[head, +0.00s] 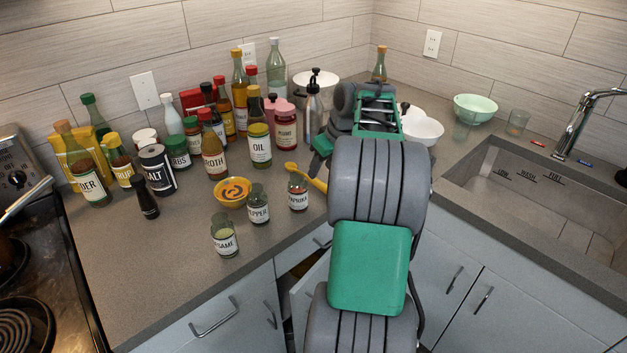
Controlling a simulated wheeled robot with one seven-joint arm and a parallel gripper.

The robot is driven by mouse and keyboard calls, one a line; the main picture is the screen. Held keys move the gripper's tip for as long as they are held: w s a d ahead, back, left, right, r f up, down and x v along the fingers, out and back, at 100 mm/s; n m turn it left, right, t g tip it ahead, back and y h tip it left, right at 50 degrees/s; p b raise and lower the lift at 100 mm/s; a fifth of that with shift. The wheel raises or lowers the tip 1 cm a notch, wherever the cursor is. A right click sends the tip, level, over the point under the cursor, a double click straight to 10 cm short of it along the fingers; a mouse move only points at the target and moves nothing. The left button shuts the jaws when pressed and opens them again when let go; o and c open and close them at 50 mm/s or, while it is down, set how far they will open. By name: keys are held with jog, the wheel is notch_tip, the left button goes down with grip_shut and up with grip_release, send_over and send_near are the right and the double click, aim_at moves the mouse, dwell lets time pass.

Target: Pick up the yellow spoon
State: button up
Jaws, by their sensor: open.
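The yellow spoon (308,177) shows just behind the paprika jar (298,194), slanting down to the right. Its rounded end is at the left, above the jar's lid, and its right end runs up to my arm, which may hide part of it. I cannot tell whether it touches the jar. My gripper (318,154) is only partly seen at the left side of my arm, close behind and above the spoon. It is open and apart from the spoon as far as I can see; my arm hides much of it.
Pepper (259,207) and sesame (224,238) jars and an orange bowl (232,191) stand left of the spoon. Crowded bottles, including oil (260,148), stand behind. A sink (544,195) is at right, a coil stove (28,280) at left. The front-left counter is clear.

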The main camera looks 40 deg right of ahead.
aim_at(317, 179)
jog(key=x, duration=0.5)
jog(key=shift+w+a+f+p, duration=0.1)
jog(key=shift+w+f+p, duration=0.1)
jog(key=shift+f+p, duration=0.15)
grip_shut()
dwell(1.0)
